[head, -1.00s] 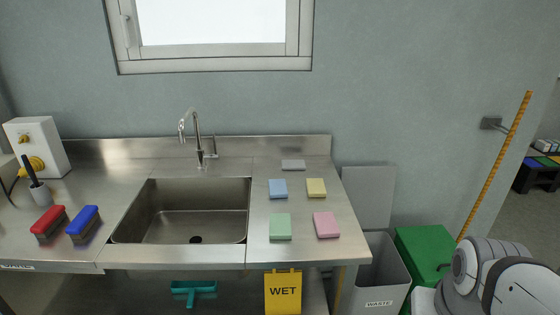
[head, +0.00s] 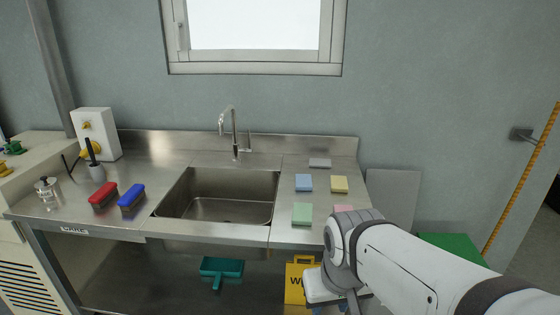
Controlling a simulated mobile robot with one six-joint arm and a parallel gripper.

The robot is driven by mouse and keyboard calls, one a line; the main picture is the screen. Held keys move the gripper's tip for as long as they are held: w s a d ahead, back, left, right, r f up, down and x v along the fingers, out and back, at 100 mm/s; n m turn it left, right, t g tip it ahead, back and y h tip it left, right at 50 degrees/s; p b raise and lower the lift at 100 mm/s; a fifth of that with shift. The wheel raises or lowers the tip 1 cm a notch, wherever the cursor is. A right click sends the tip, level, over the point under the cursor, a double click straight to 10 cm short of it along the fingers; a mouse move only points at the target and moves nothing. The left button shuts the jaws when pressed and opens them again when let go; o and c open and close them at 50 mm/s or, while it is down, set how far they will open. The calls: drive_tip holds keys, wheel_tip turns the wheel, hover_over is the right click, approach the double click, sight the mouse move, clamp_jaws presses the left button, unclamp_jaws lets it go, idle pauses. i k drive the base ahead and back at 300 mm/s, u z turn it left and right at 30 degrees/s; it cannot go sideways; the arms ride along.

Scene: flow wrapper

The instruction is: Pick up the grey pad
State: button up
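The grey pad (head: 320,162) lies flat at the back of the steel counter, right of the sink and near the backsplash. It is in plain view and nothing touches it. My gripper (head: 330,302) is low at the bottom of the head view, in front of the counter's front edge and well away from the grey pad. Its fingers are mostly hidden or cut off by the frame, so I cannot see whether they are open or shut.
A blue pad (head: 304,182), a yellow pad (head: 339,184) and a green pad (head: 302,213) lie in front of the grey one. My arm partly covers a pink pad (head: 344,208). The tap (head: 234,130) and sink (head: 215,205) are to the left. A yellow sign (head: 294,285) stands below.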

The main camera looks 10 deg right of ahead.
sight(318, 163)
drive_tip(key=i, duration=1)
drive_tip(key=u, duration=0.05)
